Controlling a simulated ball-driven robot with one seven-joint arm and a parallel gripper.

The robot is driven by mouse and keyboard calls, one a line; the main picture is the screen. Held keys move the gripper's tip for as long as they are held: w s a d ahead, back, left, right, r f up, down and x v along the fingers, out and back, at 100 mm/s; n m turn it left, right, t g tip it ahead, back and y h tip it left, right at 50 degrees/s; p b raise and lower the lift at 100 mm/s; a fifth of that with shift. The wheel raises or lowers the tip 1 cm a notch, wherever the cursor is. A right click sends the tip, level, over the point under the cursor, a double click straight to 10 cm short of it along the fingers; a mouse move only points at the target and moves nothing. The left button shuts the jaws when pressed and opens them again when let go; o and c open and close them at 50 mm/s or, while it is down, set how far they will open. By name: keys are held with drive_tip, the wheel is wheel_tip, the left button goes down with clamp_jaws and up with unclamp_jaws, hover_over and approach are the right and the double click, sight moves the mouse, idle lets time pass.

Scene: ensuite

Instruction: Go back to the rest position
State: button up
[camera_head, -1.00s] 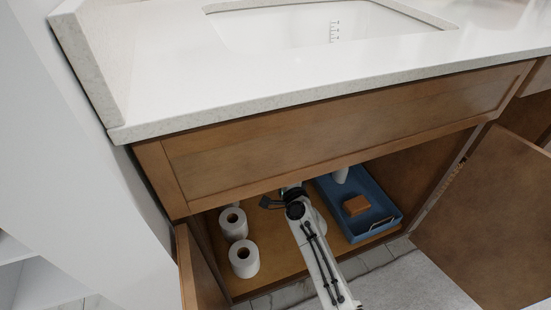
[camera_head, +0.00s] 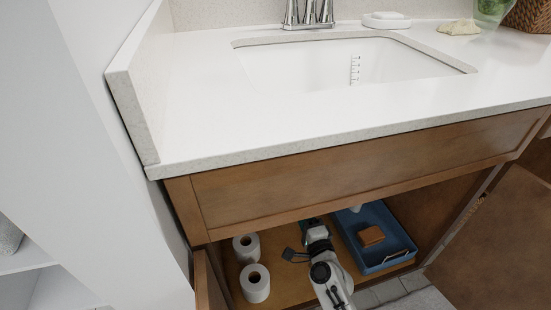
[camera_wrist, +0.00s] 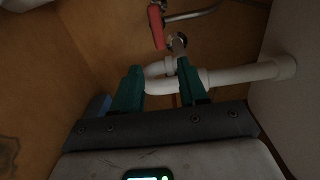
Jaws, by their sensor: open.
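My gripper (camera_wrist: 158,82) shows in the wrist view with its two green fingers apart and nothing between them. Beyond the fingers are a white drain pipe (camera_wrist: 240,76) and a red-handled valve (camera_wrist: 156,27) on the cabinet's back wall. In the head view my arm reaches into the open cabinet under the sink, between the toilet rolls and a blue tray (camera_head: 372,262). The fingertips are hidden there behind my own arm and the cabinet front.
Two toilet rolls (camera_head: 255,283) stand at the cabinet's left. A brown block (camera_head: 371,236) lies in the tray. The right door (camera_head: 492,245) and left door (camera_head: 208,285) stand open. The counter edge (camera_head: 350,130) overhangs the opening.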

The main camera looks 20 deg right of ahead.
drive_tip(key=s+a+f+n+g+y, duration=0.1)
drive_tip(key=s+f+n+g+y, duration=0.1)
drive_tip(key=s+n+g, duration=0.4)
drive_tip(key=s+a+f+n+g+y, duration=0.2)
drive_tip(key=s+f+n+g+y, duration=0.1)
drive_tip(key=s+n, duration=0.6)
drive_tip(key=s+d+r+n+g+h, duration=0.15)
drive_tip(key=s+d+g, duration=0.25)
drive_tip(key=s, duration=0.7)
drive_tip(key=s+d+n+g+h, duration=0.1)
drive_tip(key=s+d+g+h, duration=0.2)
drive_tip(key=s, duration=0.8)
wheel_tip(320, 180, up, 33)
drive_tip(key=s+g+p, duration=0.1)
drive_tip(key=s+p, duration=0.1)
drive_tip(key=p, duration=3)
drive_tip(key=shift+d+h, duration=0.35)
drive_tip(key=shift+d, duration=0.1)
drive_tip(key=shift+f, duration=0.15)
